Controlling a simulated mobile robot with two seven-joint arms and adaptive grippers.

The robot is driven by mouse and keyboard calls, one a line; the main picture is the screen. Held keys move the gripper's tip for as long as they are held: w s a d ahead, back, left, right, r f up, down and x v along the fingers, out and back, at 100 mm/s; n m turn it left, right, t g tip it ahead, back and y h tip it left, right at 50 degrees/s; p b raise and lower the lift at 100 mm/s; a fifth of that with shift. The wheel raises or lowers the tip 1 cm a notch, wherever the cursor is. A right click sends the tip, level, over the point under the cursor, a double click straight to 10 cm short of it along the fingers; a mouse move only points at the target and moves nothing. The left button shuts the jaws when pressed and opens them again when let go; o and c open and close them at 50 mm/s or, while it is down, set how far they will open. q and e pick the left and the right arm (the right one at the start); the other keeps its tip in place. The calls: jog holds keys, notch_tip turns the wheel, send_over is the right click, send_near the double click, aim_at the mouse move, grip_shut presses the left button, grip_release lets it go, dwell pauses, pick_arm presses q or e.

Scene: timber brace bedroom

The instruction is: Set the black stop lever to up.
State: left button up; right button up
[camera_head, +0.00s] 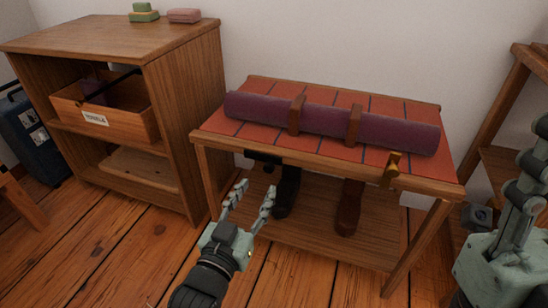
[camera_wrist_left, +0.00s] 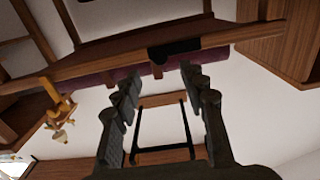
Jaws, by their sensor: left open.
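The black stop lever (camera_head: 262,158) sits on the front edge of the wooden bench, left of its middle. It is a short dark piece, and a small dark knob shows just below it. Its up or down position is too small to tell. It also shows as a dark block on the wooden rail in the left wrist view (camera_wrist_left: 174,49). My left gripper (camera_head: 254,190) is open and empty, in front of and below the lever, apart from it. My right gripper (camera_head: 520,190) is at the right edge, partly cut off, far from the lever.
The bench has a red slatted top (camera_head: 340,97) with a strapped purple roll (camera_head: 330,122). A brass-coloured lever (camera_head: 391,166) is on its right front edge. Dark shoes (camera_head: 348,208) stand on the lower shelf. A wooden cabinet (camera_head: 185,110) is close on the left.

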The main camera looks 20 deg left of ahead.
aim_at(268, 170)
pick_arm(q)
jog(key=w+b, duration=0.1)
jog(key=w, duration=0.6)
jog(key=shift+w+d, duration=0.1)
jog(key=shift+w, duration=0.1)
jog(key=shift+c, duration=0.4)
grip_shut()
